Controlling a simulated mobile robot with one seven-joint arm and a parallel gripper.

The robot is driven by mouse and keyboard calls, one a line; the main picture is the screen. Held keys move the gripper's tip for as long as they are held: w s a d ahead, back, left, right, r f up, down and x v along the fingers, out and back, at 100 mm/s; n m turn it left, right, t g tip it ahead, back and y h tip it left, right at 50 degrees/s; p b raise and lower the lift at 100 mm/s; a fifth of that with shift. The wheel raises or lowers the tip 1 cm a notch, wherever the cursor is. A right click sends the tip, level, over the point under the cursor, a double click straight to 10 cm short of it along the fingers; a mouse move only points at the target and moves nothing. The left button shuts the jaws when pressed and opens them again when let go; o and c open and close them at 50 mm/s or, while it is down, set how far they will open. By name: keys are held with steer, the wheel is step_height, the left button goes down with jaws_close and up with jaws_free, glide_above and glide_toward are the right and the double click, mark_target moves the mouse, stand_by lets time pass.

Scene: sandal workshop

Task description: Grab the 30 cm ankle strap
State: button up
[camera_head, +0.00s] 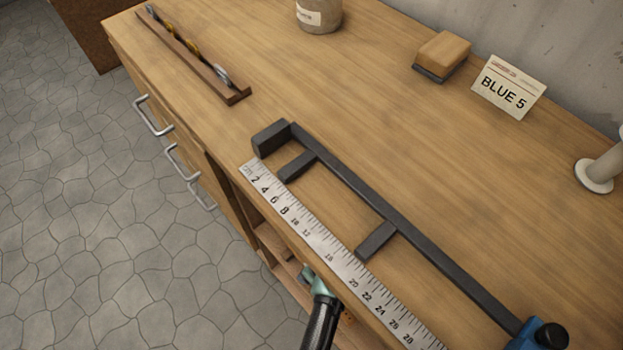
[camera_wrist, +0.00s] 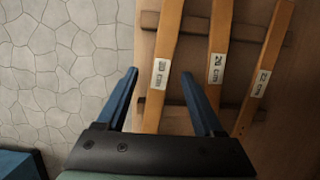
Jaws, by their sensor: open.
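In the wrist view, three tan straps with white labels lie side by side across dark wooden bars. The left strap's label seems to read 30 cm, so I take it as the 30 cm ankle strap (camera_wrist: 169,40). No straps show in the head view.
A block (camera_head: 443,50), a BLUE 5 card (camera_head: 508,88) and a jar (camera_head: 318,14) stand behind. Open floor lies left.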

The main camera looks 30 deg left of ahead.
jaws_close()
steer(key=shift+r, duration=0.15)
stand_by(0.4)
